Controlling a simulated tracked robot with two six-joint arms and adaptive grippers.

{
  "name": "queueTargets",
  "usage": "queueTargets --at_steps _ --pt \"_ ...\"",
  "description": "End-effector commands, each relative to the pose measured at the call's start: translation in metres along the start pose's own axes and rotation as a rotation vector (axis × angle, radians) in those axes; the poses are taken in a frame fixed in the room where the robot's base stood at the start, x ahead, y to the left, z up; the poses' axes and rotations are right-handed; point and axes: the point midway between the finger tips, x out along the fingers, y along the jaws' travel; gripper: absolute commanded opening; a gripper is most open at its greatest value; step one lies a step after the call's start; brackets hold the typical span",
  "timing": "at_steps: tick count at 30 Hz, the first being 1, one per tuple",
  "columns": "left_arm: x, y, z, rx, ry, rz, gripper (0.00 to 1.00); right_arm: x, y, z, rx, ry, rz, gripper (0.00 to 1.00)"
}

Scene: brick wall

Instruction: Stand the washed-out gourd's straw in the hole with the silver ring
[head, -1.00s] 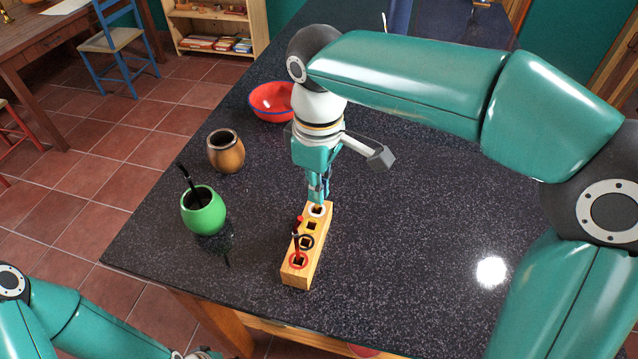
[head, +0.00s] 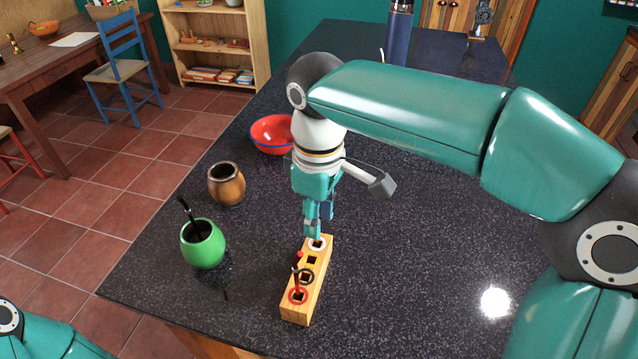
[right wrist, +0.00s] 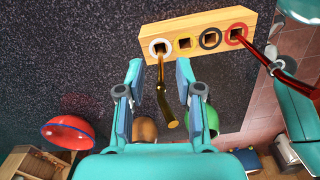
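The wooden block (head: 318,275) on the dark counter has a row of square holes. Its hole with the silver-white ring (head: 317,244) is at the far end. In the right wrist view a brass straw (right wrist: 162,90) stands in that ringed hole (right wrist: 160,47), leaning slightly in the picture. My right gripper (right wrist: 155,100) is open, its fingers on either side of the straw with gaps showing. In the head view this gripper (head: 319,224) is over the block's far end and hides most of the straw. The brown gourd (head: 226,185) is upright with no straw showing. My left gripper is out of view.
A red straw (head: 298,278) stands in the red-ringed hole at the block's near end. The green gourd (head: 203,244) to the left holds a black straw (head: 188,212). A red bowl (head: 271,135) lies behind. The counter right of the block is clear.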

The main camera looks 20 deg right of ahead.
Motion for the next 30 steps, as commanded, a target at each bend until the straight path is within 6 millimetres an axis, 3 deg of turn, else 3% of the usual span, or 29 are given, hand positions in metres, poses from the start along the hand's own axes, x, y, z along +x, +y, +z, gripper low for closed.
queueTargets --at_steps 9,15,21,30 --pt "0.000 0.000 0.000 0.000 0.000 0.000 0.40 -0.062 0.000 -0.002 -0.001 0.005 0.002 0.35" --pt "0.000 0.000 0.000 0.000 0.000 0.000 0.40 -0.090 0.000 -0.001 -0.001 0.002 0.000 0.35" --pt "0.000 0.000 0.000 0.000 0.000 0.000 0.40 -0.103 0.000 0.000 -0.001 0.001 -0.001 0.35" --pt "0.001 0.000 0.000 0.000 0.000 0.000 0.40 -0.104 0.000 0.000 -0.001 0.000 -0.001 0.35"
